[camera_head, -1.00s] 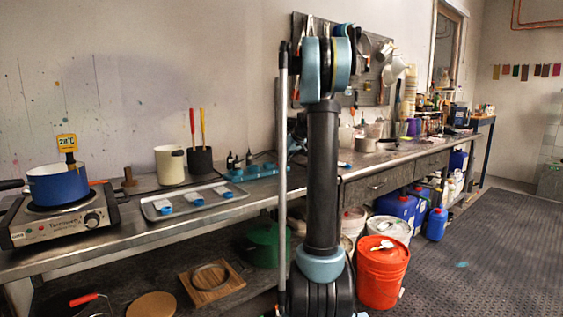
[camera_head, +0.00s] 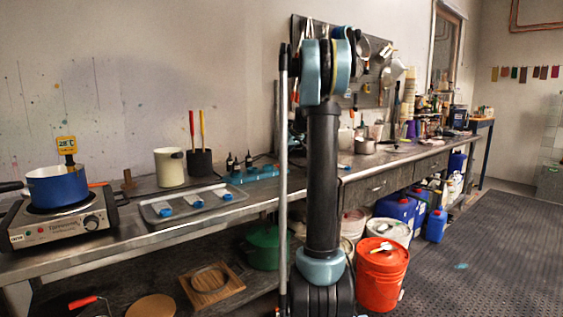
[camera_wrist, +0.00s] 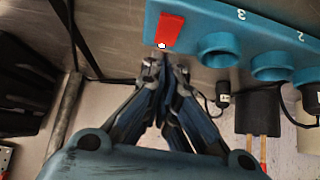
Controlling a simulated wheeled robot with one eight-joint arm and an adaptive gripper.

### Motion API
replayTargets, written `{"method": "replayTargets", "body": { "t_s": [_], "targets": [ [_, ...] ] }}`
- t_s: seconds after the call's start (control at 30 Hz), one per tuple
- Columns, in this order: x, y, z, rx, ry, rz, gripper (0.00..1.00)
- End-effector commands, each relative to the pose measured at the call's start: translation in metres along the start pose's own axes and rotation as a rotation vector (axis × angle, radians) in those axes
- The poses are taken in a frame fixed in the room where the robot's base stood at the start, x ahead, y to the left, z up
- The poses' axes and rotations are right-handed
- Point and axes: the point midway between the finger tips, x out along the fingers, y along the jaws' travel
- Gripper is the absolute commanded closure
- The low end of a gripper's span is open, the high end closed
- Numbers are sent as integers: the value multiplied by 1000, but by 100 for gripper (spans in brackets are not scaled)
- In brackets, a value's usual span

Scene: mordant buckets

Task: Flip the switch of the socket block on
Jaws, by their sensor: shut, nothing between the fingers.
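The blue-teal socket block (camera_wrist: 200,22) crosses the top of the wrist view, with round sockets and the numbers 2 and 3 upside down. Its red switch (camera_wrist: 170,28) sits near the block's left end, with a small white mark at its lower edge. I cannot tell whether the switch is on or off. My gripper (camera_wrist: 163,62) is shut and empty, its fingertips just below the switch in the picture. I cannot tell whether they touch the block. In the head view the socket block (camera_head: 254,174) lies on the bench, its right end near my arm; my fingertips are hidden there.
A metal tray (camera_head: 222,207) lies in front. A cream pot (camera_head: 170,167) and a hot plate (camera_head: 62,222) with a blue pot (camera_head: 57,187) are left.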

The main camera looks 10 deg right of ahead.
Motion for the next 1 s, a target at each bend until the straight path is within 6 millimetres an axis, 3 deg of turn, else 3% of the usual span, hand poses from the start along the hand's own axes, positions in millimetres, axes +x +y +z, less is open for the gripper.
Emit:
{"method": "replayTargets", "body": {
  "t_s": [0.07,0.5,0.7,1.0],
  "targets": [
    [-12,-2,-10,-2,0,-2,100],
    [-89,-2,5,-1,0,-2,100],
    [-106,-2,8,-3,-1,-2,100],
    [-109,-2,9,-3,-1,-3,100]
  ]
}}
